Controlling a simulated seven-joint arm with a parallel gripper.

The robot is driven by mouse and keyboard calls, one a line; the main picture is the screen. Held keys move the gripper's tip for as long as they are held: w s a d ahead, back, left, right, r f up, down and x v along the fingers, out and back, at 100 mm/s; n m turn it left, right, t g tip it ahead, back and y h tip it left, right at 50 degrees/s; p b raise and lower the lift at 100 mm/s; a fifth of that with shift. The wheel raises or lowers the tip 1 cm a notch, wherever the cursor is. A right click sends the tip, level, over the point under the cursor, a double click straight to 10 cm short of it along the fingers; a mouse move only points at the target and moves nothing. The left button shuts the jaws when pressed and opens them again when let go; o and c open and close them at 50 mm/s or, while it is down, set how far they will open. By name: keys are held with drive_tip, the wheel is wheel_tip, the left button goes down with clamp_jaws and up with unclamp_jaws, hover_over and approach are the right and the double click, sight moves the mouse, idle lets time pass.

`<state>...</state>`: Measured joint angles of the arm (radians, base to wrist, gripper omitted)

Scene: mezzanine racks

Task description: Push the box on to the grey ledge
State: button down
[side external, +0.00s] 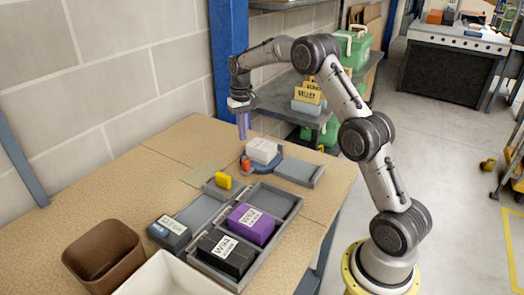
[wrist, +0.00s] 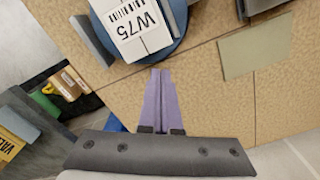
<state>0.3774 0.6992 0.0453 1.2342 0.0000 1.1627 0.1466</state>
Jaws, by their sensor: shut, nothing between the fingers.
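A white box (side external: 263,151) with a black W75 label sits on a round blue plate (side external: 262,169). In the wrist view the box (wrist: 138,28) is cut by the top edge, on the blue plate (wrist: 160,55). A grey ledge (side external: 300,172) with a raised rim lies just right of the plate; part of a grey rim (wrist: 92,40) shows left of the plate in the wrist view. My gripper (side external: 243,136), with purple fingers, is shut and empty, pointing down on the wall side of the box. In the wrist view its fingertips (wrist: 160,72) appear just below the plate.
A grey tray (side external: 279,203) holds a purple box (side external: 250,224) and a black box (side external: 226,254). Bare table (side external: 110,190) lies left.

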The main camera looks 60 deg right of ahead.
sight(262, 150)
drive_tip(key=shift+f, duration=0.1)
drive_tip(key=shift+f, duration=1.85)
drive_tip(key=shift+r, duration=0.1)
drive_tip(key=shift+r, duration=0.1)
drive_tip(key=shift+r, duration=0.65)
drive_tip(key=shift+s, duration=0.1)
drive_tip(key=shift+s, duration=0.5)
drive_tip(key=shift+s, duration=0.15)
drive_tip(key=shift+s, duration=0.45)
